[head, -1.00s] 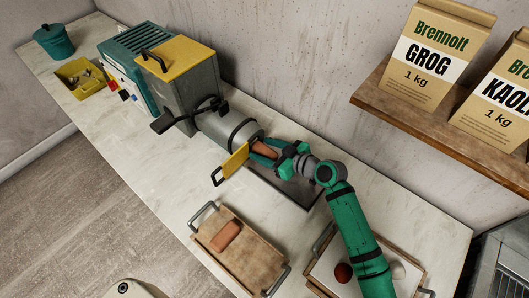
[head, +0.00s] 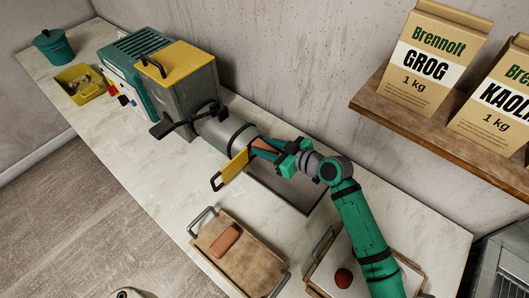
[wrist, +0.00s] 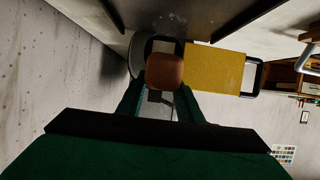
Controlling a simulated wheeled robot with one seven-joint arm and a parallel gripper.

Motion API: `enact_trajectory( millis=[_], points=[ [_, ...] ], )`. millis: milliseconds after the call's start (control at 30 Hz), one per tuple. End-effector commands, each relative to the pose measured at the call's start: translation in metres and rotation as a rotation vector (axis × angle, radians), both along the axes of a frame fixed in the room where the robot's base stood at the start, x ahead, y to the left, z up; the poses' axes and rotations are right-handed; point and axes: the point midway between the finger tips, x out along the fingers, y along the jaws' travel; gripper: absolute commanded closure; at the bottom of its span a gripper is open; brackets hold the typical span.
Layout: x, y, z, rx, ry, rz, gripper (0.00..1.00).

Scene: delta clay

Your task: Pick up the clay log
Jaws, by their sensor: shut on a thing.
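A reddish-brown clay log (head: 262,145) is between the fingers of my gripper (head: 264,149), just in front of the grey barrel mouth of the machine. In the wrist view the clay log (wrist: 165,71) shows end-on between the two green fingers (wrist: 158,98), which are shut on it. I cannot tell whether it still touches the barrel. A second clay log (head: 225,240) lies on a wooden board with handles (head: 249,260) at the front.
The machine (head: 186,95) stands behind, with a yellow plate (head: 233,167) beside its mouth, also in the wrist view (wrist: 217,70). A dark tray (head: 285,190) lies below my gripper. Another handled tray holds a dark red ball (head: 343,278). The bench's left front (head: 140,165) is clear.

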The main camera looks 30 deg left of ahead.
Motion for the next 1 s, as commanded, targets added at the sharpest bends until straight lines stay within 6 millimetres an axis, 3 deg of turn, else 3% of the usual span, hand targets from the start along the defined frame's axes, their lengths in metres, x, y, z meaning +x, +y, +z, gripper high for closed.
enact_trajectory(
  millis=[167, 367, 800, 1000],
  points=[
    [0.0, 0.0, 0.027, -0.001, -0.004, 0.002, 0.99],
    [-0.004, -0.032, 0.026, 0.001, 0.001, -0.004, 0.99],
    [-0.02, -0.143, 0.026, 0.001, 0.001, -0.004, 0.99],
    [-0.025, -0.177, 0.025, 0.001, 0.0, -0.002, 0.99]
  ],
)
